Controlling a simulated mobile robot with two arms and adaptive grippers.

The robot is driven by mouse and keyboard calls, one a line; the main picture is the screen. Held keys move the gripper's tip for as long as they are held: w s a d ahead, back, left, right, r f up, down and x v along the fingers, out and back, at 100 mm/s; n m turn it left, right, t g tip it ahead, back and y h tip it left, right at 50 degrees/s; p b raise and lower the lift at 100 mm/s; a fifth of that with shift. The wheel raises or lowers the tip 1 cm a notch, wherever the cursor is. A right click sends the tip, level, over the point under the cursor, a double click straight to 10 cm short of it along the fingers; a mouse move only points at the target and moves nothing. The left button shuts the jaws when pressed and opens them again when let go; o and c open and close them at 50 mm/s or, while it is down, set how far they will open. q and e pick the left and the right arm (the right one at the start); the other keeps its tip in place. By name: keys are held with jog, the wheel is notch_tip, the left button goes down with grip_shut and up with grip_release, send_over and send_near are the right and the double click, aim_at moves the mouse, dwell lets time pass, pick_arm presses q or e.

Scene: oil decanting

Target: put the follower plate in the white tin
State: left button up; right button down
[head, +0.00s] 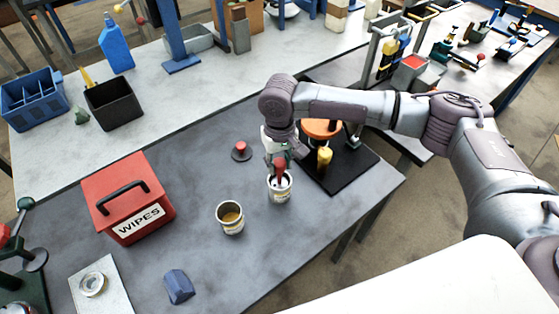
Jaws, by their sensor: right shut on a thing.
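The white tin (280,194) stands upright on the dark grey bench mat, right of the middle. My right gripper (279,156) points down over it and is shut on a red knob (281,170), which looks like the handle of the follower plate. The knob's lower end is at the tin's mouth. The plate under it is hidden by the tin wall, so I cannot tell how deep it sits. A similar dark disc with a red knob (241,151) lies on the mat left of the gripper. My left gripper is not in view.
An open tin with amber contents (230,218) stands just left of the white tin. A red wipes box (128,198) is further left and a blue block (179,287) in front. A black tray (345,165) with an orange-topped device lies close behind right.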

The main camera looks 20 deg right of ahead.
jog(key=c, duration=0.8)
grip_release()
jog(key=shift+o, duration=0.2)
notch_tip(320, 180, up, 12)
jog(key=b, duration=0.3)
jog(key=shift+r, duration=0.1)
